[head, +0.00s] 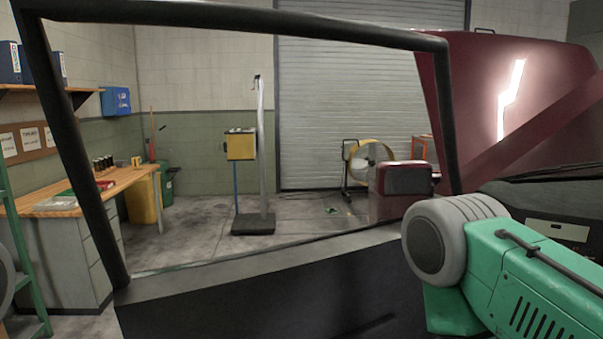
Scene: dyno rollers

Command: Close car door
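The car door (250,300) stands open right in front of me and fills the lower middle of the head view. Its black window frame (240,18) arches across the top, and I see the garage through the window opening. A dark red side mirror (403,178) sits at the door's right end. The door's lower part and its latch edge are out of view or hidden. One of my arms, green and grey, comes in from the right and covers part of the door's right side. Neither gripper shows in the head view, so their contact with the door cannot be told.
The car's dark red raised panel (470,90) is at the upper right. Beyond the door are a wooden workbench (75,197) at the left, a yellow bin (145,200), a post stand (263,160), a yellow wheel-like device (370,160) and a roller shutter (345,100). Bare floor lies between them.

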